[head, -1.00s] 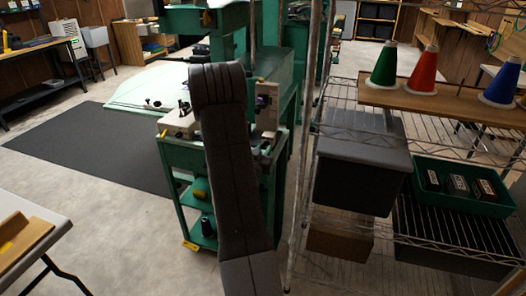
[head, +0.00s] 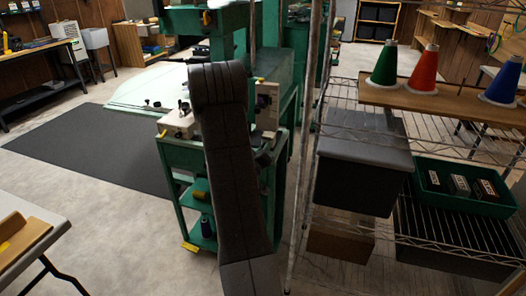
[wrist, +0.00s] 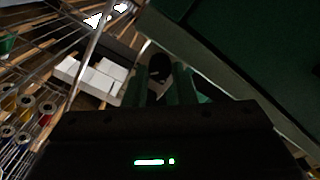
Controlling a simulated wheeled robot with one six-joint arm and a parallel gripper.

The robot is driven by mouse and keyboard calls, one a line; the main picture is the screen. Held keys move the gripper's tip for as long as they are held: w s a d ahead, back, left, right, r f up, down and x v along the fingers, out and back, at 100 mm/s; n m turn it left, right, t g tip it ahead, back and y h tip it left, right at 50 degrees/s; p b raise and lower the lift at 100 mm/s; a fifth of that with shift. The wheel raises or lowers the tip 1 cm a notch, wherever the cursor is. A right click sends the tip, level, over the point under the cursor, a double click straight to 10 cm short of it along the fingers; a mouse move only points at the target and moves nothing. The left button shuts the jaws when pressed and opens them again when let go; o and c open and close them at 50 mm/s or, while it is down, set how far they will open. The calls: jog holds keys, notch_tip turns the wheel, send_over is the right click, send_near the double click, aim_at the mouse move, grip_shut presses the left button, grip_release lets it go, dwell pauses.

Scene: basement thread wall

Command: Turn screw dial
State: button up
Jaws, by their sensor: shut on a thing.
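In the wrist view, a dark rounded knob (wrist: 159,67), which looks like the screw dial, sits between the two dark green fingers of my gripper (wrist: 160,80). The jaws are shut on it; its contact edges are too dark to make out. A large dark green machine body (wrist: 260,60) fills the right side of that view. In the head view, my arm stands in front of the green machine (head: 275,75) and its beige block (head: 267,107). The dial and my fingertips cannot be made out there.
A wire shelf to the right holds a grey bin (head: 362,160), a green tray (head: 432,203) and thread cones, including a red cone (head: 424,68). Its upright post (head: 307,130) stands close to my arm. A table (head: 50,225) is at the left; a dark floor mat (head: 100,150) is clear.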

jog(key=shift+n, duration=0.6)
jog(key=o, duration=1)
jog(key=shift+s+f, duration=0.1)
jog(key=shift+f, duration=0.1)
